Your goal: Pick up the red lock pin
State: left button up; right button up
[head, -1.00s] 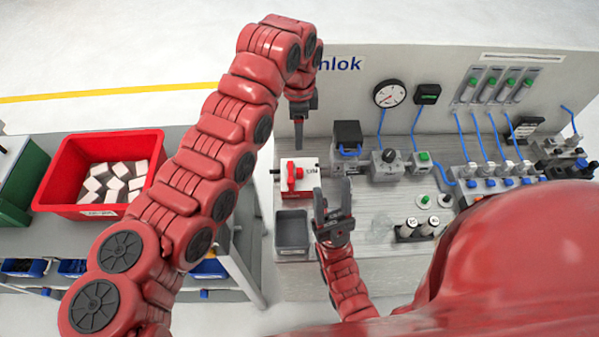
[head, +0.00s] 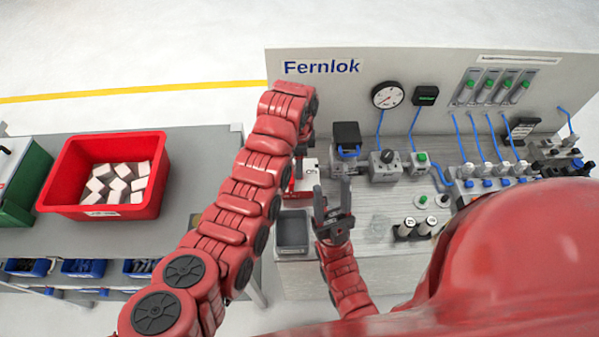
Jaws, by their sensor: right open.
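My right gripper (head: 332,198) is open and empty, fingers pointing up the picture, just in front of and right of the box.
A grey bin (head: 292,252) sits in front of the box. A black-topped block (head: 346,136), gauges and blue hoses stand to the right. White-topped cylinders (head: 408,228) stand on the bench. A red crate (head: 58,190) of white blocks is on the left table.

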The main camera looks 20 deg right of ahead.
pick_arm(q)
notch_tip(320, 180, down, 3)
jog(key=shift+d+r+p, duration=0.1)
jog(key=shift+r+p, duration=0.1)
jog(key=shift+p, duration=0.8)
jog(key=shift+f, duration=1.05)
grip_shut()
